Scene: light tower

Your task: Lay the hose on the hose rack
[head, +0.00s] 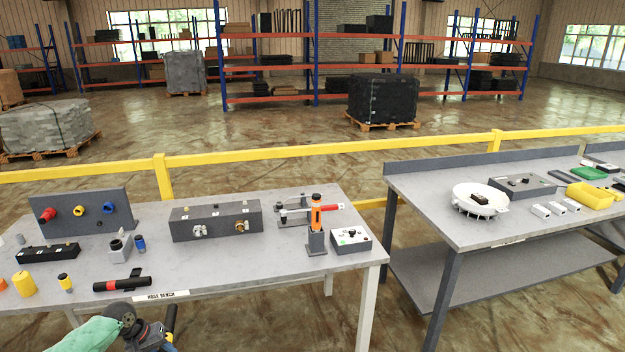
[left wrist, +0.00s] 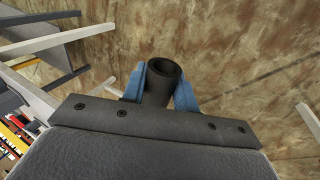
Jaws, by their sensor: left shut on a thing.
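My left gripper (head: 168,335) is at the bottom of the head view, in front of the near edge of the left bench. In the left wrist view its blue fingers (left wrist: 160,88) are shut on a black hollow tube, which looks like the hose (left wrist: 164,76); its open round end faces up. The hose's dark end (head: 171,318) also shows in the head view. Its other end is hidden. I cannot tell for sure which object is the hose rack. My right gripper is not in view.
The left bench (head: 240,272) carries a dark panel with red, yellow and blue fittings (head: 86,214), a black tube with a red band (head: 122,283), a grey box with fittings (head: 216,220) and an orange tool (head: 316,215). Its front middle is clear. A second bench (head: 440,205) stands right.

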